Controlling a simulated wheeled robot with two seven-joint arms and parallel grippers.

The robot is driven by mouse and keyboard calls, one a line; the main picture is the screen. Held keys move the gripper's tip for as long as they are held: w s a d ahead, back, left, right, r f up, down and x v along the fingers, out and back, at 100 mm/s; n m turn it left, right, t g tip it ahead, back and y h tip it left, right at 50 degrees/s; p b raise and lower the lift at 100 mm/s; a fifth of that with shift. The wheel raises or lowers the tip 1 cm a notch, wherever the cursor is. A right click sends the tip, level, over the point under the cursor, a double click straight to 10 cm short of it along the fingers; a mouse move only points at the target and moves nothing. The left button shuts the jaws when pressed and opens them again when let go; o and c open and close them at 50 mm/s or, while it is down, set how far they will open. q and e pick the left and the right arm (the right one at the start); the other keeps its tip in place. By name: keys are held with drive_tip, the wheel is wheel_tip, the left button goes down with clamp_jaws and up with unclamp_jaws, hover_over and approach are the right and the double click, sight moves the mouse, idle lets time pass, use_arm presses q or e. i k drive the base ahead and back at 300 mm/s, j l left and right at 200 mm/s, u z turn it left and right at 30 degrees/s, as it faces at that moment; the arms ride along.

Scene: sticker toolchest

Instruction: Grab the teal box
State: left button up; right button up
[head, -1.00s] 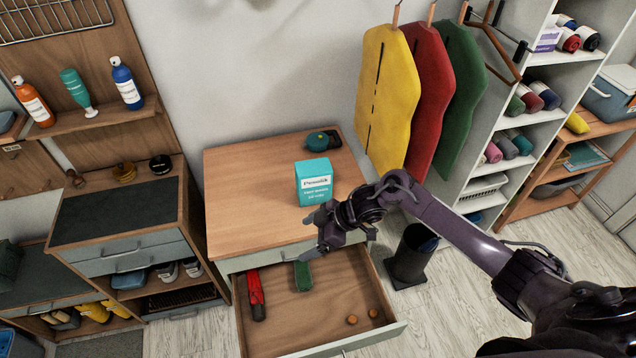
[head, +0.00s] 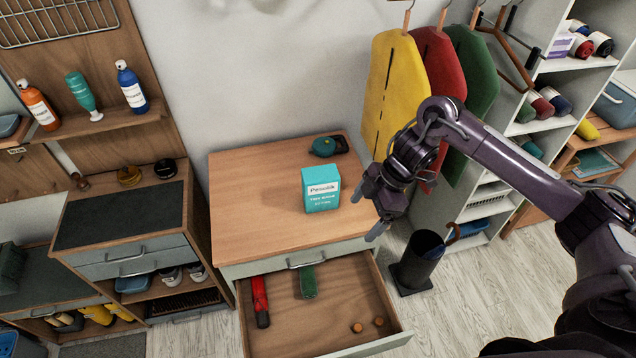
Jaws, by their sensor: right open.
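The teal box (head: 321,190) stands upright on the wooden top of the chest (head: 250,205), with a white label on its front. My right gripper (head: 366,212) is open and empty. It is just to the right of the box, near the right edge of the chest top, with its fingers pointing down and left. A gap shows between the fingers and the box. My left gripper is not in view.
The open drawer (head: 290,338) below holds a red tool (head: 260,300), a green brush-like item (head: 307,282) and two small round knobs. A teal and black tool (head: 326,146) lies at the back of the chest top. A dark bin (head: 418,262) stands to the right.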

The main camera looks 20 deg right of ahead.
sight(320, 184)
drive_tip(key=i, duration=0.85)
